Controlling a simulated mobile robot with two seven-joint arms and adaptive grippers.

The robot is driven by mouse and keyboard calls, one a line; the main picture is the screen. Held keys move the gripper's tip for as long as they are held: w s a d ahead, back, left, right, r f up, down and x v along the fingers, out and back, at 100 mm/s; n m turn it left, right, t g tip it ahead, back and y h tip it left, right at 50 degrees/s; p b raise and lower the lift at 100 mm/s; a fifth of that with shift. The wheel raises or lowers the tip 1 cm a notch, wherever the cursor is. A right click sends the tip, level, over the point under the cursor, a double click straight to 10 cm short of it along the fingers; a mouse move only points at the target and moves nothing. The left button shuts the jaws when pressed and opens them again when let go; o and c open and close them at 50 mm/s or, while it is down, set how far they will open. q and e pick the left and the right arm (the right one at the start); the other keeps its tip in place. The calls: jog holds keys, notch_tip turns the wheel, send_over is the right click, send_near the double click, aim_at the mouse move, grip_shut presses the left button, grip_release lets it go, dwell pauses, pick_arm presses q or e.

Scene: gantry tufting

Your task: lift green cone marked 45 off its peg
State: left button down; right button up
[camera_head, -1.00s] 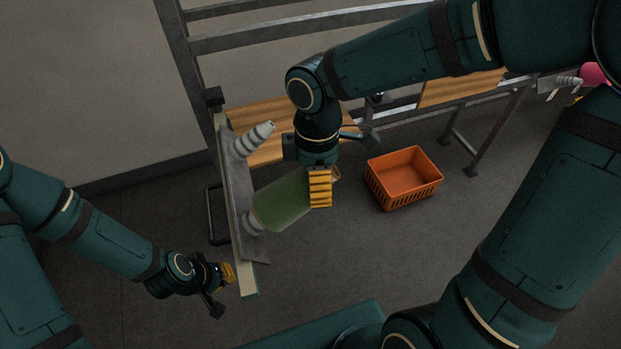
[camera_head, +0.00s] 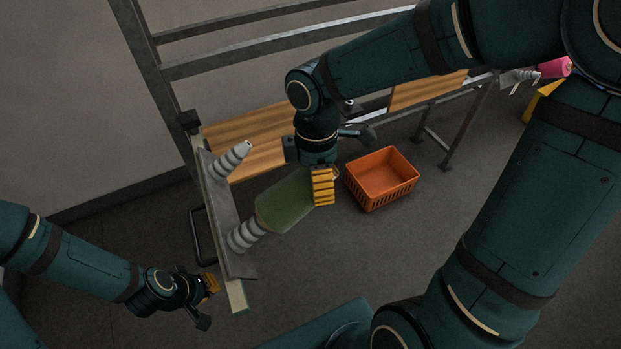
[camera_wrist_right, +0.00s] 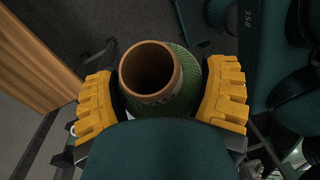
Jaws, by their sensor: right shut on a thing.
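The green cone (camera_head: 286,203) is held by my right gripper (camera_head: 323,186), which is shut on its narrow end. In the right wrist view, the brown tube mouth (camera_wrist_right: 150,72) of the cone sits between the yellow fingers of my right gripper (camera_wrist_right: 162,98). The cone's wide end is at the outer end of the ribbed grey lower peg (camera_head: 245,235); most of the peg is bare. I cannot tell whether the peg's tip is still inside. The number 45 is not readable. My left gripper (camera_head: 210,284) is low at the left, apart from the cone; its jaw opening is unclear.
A bare upper peg (camera_head: 232,159) stands on the same grey rail (camera_head: 214,204). An orange basket (camera_head: 382,178) is on the floor right of the cone. A metal frame with wooden panels (camera_head: 250,137) runs behind. A pink cone (camera_head: 554,68) is at far right.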

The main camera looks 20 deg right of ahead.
jog(key=shift+s+d+r+p, duration=0.1)
jog(key=shift+d+r+p, duration=0.5)
jog(key=shift+d, duration=0.15)
jog(key=shift+w+d+r+p, duration=0.1)
jog(key=shift+d+r+p, duration=0.35)
jog(key=shift+d+p, duration=0.25)
jog(key=shift+s+d+r+p, duration=0.1)
jog(key=shift+d+r+p, duration=0.45)
jog(key=shift+d, duration=0.25)
